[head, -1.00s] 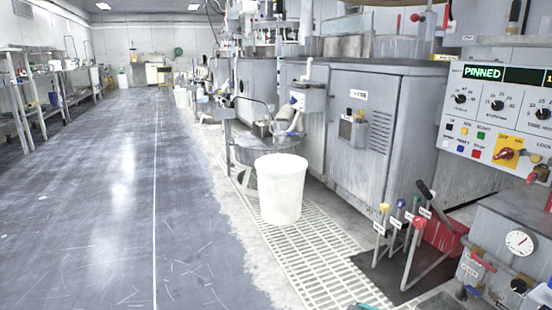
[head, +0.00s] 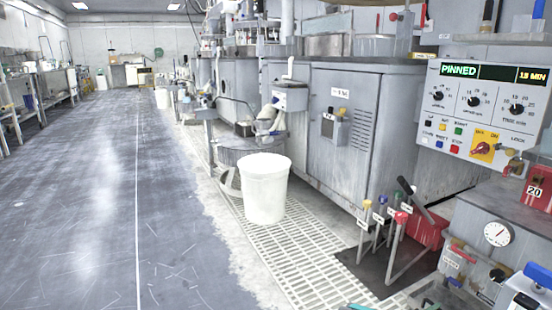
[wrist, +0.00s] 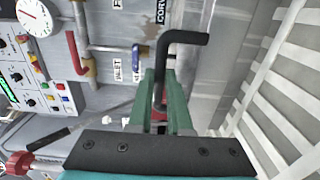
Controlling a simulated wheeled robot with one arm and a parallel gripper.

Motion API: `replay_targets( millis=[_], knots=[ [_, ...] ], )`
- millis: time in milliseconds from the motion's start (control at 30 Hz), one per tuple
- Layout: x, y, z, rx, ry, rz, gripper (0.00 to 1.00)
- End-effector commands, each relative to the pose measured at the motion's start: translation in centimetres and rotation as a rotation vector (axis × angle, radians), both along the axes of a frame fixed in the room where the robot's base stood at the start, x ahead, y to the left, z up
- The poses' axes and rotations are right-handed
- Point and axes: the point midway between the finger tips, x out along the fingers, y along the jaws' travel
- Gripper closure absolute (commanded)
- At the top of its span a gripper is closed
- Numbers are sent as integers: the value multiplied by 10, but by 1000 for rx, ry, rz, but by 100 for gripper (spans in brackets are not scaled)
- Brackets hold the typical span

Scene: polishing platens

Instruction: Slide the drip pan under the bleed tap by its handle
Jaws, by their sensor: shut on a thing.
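In the wrist view, my gripper (wrist: 160,108) has its green fingers shut on a black bent handle (wrist: 184,38). The handle rises between the fingertips and bends to the right. A grey metal surface (wrist: 215,75) lies right beside it; I cannot tell whether this is the drip pan. A valve with a blue lever (wrist: 138,56) and a pipe with a red lever (wrist: 73,52) show to the left. Small labels are near them, and I cannot tell for sure which valve is the bleed tap. My gripper and the pan are not clearly visible in the head view.
A white bucket (head: 265,190) stands on the floor grating (head: 300,260). Several coloured levers (head: 395,235) rise beside a grey cabinet (head: 345,140). A control panel (head: 480,110) reads PINNED, 15 MIN. A round gauge (head: 497,234) is at the lower right. The left floor is open.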

Motion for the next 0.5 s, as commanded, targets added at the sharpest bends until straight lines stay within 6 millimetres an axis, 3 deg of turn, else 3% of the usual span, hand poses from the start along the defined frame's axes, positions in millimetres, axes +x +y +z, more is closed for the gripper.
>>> replay_targets(
  millis=[500],
  knots=[
    [2,-6,1,-3,-1,0,100]
  ],
)
